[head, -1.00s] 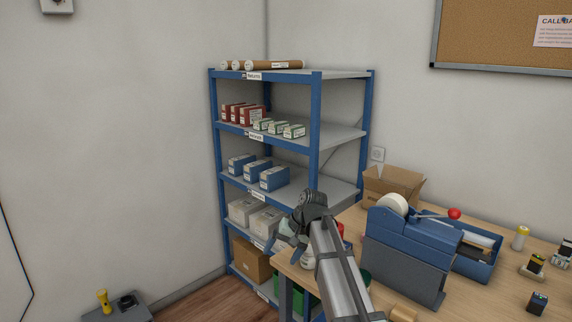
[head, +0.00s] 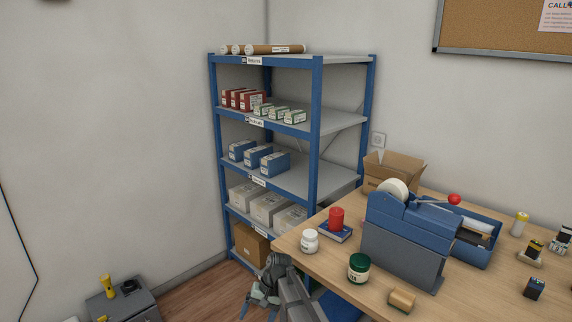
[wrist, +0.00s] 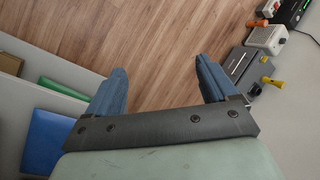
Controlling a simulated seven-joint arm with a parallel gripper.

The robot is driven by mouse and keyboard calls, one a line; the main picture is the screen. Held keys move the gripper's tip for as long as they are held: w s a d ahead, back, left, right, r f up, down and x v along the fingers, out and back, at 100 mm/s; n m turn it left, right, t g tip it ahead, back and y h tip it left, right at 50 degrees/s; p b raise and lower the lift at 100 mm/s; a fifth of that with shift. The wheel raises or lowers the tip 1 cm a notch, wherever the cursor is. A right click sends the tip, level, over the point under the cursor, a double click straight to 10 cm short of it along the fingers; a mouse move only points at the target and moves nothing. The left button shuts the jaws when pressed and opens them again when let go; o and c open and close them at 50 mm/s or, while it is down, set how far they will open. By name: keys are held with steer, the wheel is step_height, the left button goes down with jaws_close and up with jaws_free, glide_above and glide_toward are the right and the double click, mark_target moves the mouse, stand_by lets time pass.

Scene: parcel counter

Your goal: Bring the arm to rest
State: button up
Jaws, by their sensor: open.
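My gripper (head: 262,301) hangs low in the head view, in front of the blue shelf unit and left of the table's near corner. In the wrist view its two blue fingers (wrist: 160,75) are spread wide apart with only bare wood floor between them. It is open and empty, touching nothing that I can see. Part of my arm is cut off by the bottom edge of the head view.
The shelf unit (head: 316,140) holds boxes. A grey cabinet (head: 125,305) stands at lower left; floor between is clear.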

steer(key=s+d+f+g+h, duration=0.1)
steer(key=s+d+f, duration=0.75)
steer(key=f, duration=0.35)
steer(key=s+d+f+g+h, duration=0.1)
steer(key=s+d+f, duration=0.4)
steer(key=s, duration=0.5)
steer(key=s+d+f+g+h, duration=0.1)
steer(key=s+d+f, duration=0.5)
steer(key=s, duration=0.5)
steer(key=s+d+f+g+h, duration=0.1)
steer(key=s+d+f, duration=0.4)
steer(key=s, duration=0.6)
steer(key=shift+d+f, duration=0.3)
steer(key=shift+d, duration=0.55)
